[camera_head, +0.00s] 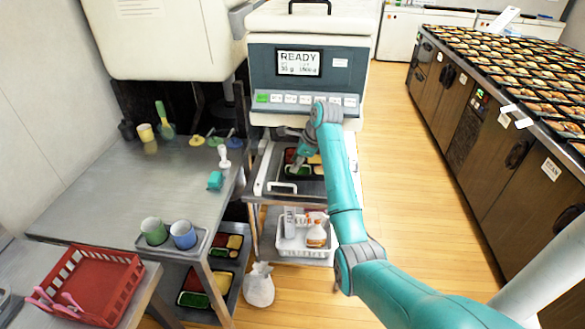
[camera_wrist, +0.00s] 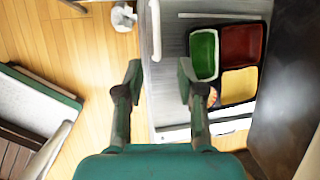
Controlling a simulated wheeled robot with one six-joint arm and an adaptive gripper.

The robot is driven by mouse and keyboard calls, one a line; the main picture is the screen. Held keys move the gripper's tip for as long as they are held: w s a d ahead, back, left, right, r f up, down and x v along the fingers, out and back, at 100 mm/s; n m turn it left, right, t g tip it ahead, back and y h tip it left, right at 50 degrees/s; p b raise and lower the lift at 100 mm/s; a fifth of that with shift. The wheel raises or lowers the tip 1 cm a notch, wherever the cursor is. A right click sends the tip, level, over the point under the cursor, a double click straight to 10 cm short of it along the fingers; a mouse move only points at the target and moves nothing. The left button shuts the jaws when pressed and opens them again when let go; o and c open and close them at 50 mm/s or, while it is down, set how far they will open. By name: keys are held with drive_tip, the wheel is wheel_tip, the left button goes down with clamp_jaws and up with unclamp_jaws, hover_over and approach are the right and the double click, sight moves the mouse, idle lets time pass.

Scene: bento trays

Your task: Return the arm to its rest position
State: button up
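My teal arm (camera_head: 343,190) reaches forward from the lower right toward the machine in the head view. My gripper (camera_wrist: 158,78) is open in the wrist view, with its two fingers well apart and nothing between them. In the head view my gripper (camera_head: 296,165) is small and sits over the left part of the steel shelf below the machine. A black bento tray (camera_wrist: 238,98) with green, red and yellow sections lies on that shelf, beside the right finger. The finger hides part of the tray, so I cannot tell whether they touch.
The machine (camera_head: 310,80) reading "READY" stands behind the shelf. A steel table (camera_head: 110,200) with cups is at left, a red basket (camera_head: 132,262) at lower left. A white basket (camera_head: 290,245) with bottles sits on the lower shelf. Tray-covered counters (camera_head: 480,110) stand right; the floor (camera_head: 400,190) between is clear.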

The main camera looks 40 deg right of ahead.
drive_tip(key=shift+r, duration=0.15)
idle(0.5)
drive_tip(key=s+a+f+n+t, duration=0.1)
drive_tip(key=s+a+f+n, duration=0.15)
drive_tip(key=a+f, duration=0.75)
drive_tip(key=s+a+f+n+t+h, duration=0.25)
drive_tip(key=s+a+f+n, duration=0.65)
drive_tip(key=s+a+f, duration=0.75)
drive_tip(key=s+a+r+n+t, duration=0.2)
drive_tip(key=s+a+r+n, duration=0.15)
drive_tip(key=s, duration=0.55)
drive_tip(key=s+a+r+n+t, duration=0.15)
drive_tip(key=s+a+n, duration=0.25)
drive_tip(key=s, duration=0.4)
drive_tip(key=s+a+r+n+t+y, duration=0.1)
drive_tip(key=s+a+r+n+t, duration=0.2)
drive_tip(key=s+r+n, duration=0.6)
drive_tip(key=s+a+r, duration=0.1)
drive_tip(key=s+r, duration=0.4)
drive_tip(key=r, duration=0.4)
drive_tip(key=shift+s+a+r, duration=0.15)
drive_tip(key=shift+s+a, duration=0.05)
drive_tip(key=shift+s, duration=0.15)
